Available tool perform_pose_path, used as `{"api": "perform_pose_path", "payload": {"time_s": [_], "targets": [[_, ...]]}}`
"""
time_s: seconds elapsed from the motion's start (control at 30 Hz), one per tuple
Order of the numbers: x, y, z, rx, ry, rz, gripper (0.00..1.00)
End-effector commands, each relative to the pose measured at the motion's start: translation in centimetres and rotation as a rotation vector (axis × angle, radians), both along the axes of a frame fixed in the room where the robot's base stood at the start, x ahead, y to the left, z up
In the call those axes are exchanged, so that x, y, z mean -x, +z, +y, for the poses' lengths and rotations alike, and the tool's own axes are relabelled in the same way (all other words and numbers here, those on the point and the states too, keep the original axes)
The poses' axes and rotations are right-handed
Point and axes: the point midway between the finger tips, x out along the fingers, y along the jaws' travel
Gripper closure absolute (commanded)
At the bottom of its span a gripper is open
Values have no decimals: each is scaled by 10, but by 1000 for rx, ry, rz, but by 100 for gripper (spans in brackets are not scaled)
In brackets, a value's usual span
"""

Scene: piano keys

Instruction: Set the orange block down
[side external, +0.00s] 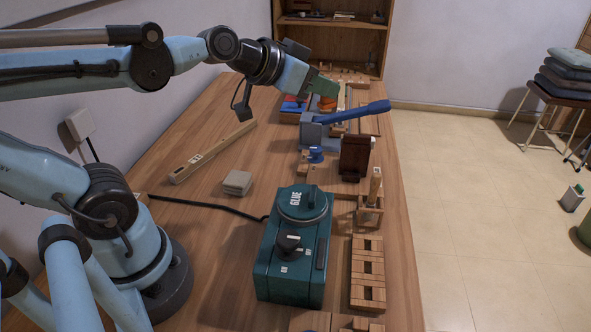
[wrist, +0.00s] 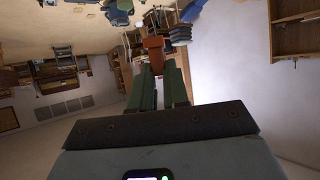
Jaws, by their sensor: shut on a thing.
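My gripper (side external: 326,90) is over the far end of the wooden workbench. In the wrist view, its two green fingers (wrist: 160,75) are shut on the orange block (wrist: 153,47), which sticks out past the fingertips. In the side view an orange patch (side external: 326,103) shows just at the green fingers, partly hidden by them. I cannot tell from these views whether the block's underside touches anything.
A blue lever press (side external: 320,128) and a dark brown block (side external: 355,158) stand just nearer than my gripper. A teal glue machine (side external: 293,245) and wooden holders (side external: 368,270) fill the front right. A wooden bar (side external: 212,152) and a grey block (side external: 237,183) lie left of centre, with bare bench around.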

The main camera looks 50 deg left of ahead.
Motion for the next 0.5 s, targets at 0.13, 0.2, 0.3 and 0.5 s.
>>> {"api": "perform_pose_path", "payload": {"time_s": [0.13, 0.2, 0.3, 0.5], "targets": [[3, -10, -2, -2, 47, 0, 100], [4, -12, -2, -1, 62, 0, 100], [5, -15, -2, 0, 79, 1, 100], [0, -27, 5, 1, 136, 2, 100]]}}
